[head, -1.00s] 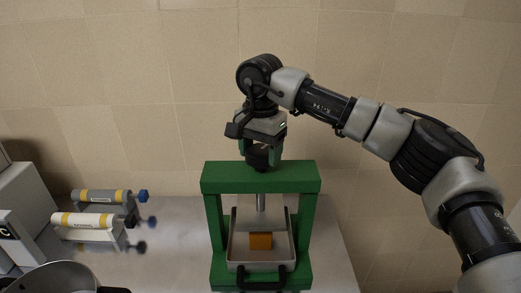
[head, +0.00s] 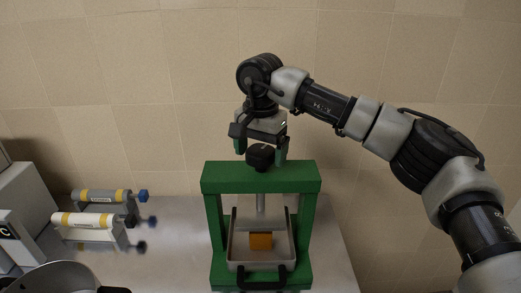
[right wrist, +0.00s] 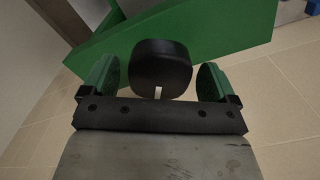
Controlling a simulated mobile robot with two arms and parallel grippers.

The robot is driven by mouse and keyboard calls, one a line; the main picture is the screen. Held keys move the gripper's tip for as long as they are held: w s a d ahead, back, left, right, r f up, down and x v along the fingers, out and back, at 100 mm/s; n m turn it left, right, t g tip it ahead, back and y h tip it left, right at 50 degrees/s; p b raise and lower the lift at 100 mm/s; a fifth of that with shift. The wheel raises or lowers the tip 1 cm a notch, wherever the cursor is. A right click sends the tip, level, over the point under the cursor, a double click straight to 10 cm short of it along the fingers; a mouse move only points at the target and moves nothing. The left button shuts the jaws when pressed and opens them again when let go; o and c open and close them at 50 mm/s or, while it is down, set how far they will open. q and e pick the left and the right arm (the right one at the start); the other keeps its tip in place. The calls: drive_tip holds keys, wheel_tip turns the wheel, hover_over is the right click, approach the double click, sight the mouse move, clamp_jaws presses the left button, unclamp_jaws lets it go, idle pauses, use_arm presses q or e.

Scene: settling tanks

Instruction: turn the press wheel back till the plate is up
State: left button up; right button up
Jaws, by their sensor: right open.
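The green press (head: 261,177) stands upright on the table. Its black wheel (head: 260,157) sits on top of the crossbeam, and the right wrist view shows it with a white mark (right wrist: 161,68). A metal screw (head: 261,203) runs down from the beam to the plate (head: 262,223). An orange block (head: 261,241) sits in the tray (head: 238,256) under the plate; I cannot tell whether they touch. My right gripper (head: 261,152) is open above the press, its green-padded fingers (right wrist: 158,82) on either side of the wheel with a gap to each side. My left gripper is out of view.
Two cylinders on stands, one grey (head: 102,196) and one white (head: 83,220), stand on the table (head: 170,245) at the left. A grey box (head: 30,205) and a metal pan (head: 50,279) are at the far left. A tiled wall (head: 130,90) rises behind.

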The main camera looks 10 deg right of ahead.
sight(261, 150)
drive_tip(key=shift+r, duration=0.45)
wheel_tip(261, 150, up, 10)
drive_tip(key=b, duration=0.1)
drive_tip(key=shift+b, duration=0.4)
drive_tip(key=shift+f, duration=0.15)
